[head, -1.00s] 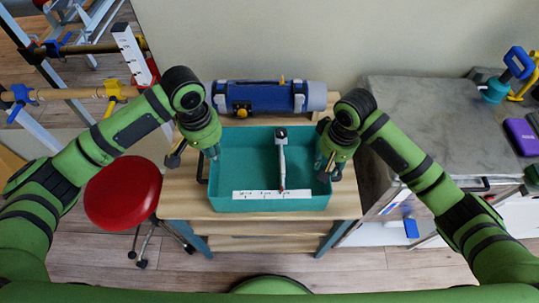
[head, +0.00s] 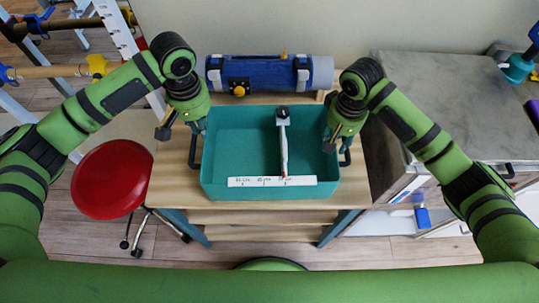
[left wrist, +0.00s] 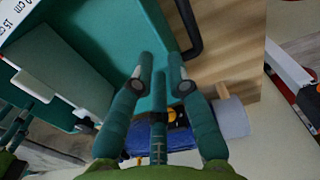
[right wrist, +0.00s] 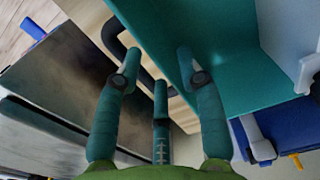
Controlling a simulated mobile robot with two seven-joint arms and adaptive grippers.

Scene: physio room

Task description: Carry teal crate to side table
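The teal crate (head: 272,192) sits upright on a wooden table (head: 182,170), with a black handle on each side. A white-and-grey measuring tool (head: 283,135) lies inside, with a white marked strip (head: 272,181) at the front wall. My left gripper (head: 201,128) is at the crate's left wall; in the left wrist view its fingers (left wrist: 161,80) are apart near the rim and black handle (left wrist: 188,28). My right gripper (head: 330,140) is at the right wall; in the right wrist view its fingers (right wrist: 156,75) are apart near the wall and handle (right wrist: 113,38). Contact is unclear.
A blue roll (head: 268,74) lies behind the crate against the wall. A red stool (head: 112,180) stands left of the table. A grey-topped cabinet (head: 440,95) stands close at the right, with a teal object (head: 517,68) at its far side.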

